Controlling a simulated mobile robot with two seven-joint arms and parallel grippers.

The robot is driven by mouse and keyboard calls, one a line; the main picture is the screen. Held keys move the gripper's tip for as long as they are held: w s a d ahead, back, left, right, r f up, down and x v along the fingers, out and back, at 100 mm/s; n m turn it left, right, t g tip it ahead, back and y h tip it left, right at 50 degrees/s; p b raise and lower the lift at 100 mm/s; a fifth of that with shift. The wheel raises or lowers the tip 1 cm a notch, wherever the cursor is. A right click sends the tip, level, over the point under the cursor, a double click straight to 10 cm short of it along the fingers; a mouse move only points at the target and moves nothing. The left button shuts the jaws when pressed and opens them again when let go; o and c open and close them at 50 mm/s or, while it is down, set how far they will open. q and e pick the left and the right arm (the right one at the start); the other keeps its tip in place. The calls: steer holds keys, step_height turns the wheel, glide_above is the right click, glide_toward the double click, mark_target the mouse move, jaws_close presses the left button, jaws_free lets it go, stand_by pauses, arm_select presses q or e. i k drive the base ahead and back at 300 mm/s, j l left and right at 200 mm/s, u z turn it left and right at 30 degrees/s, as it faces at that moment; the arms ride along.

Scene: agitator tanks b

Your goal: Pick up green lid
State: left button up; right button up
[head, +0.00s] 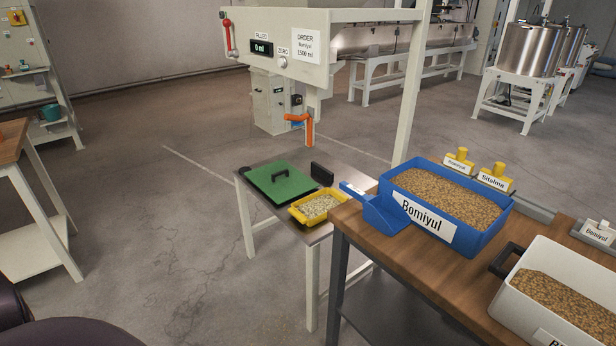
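The green lid (287,189) is a flat rectangular plate with a dark handle (280,175) on top. It lies near the left end of a small metal-topped table (333,172), in the middle of the head view. What is under the lid is hidden. Neither of my grippers shows in the head view, so their states are not seen.
A yellow tray (317,206) of pale pieces sits right of the lid, with a small black item (322,174) behind it. A dispenser with an orange spout (299,119) hangs above. A wooden table (425,262) with a blue Bomiyul bin (476,241) stands to the right. Floor at left is clear.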

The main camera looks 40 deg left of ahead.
mark_target(280, 182)
steer(key=i+j+z, duration=0.1)
steer(key=j+z, duration=0.15)
steer(key=j, duration=0.15)
steer(key=j+z, duration=0.2)
steer(key=j, duration=0.2)
steer(key=j+z, duration=0.45)
steer(key=j, duration=1.3)
steer(key=j+z, duration=0.1)
steer(key=j, duration=2.85)
steer(key=k, duration=0.05)
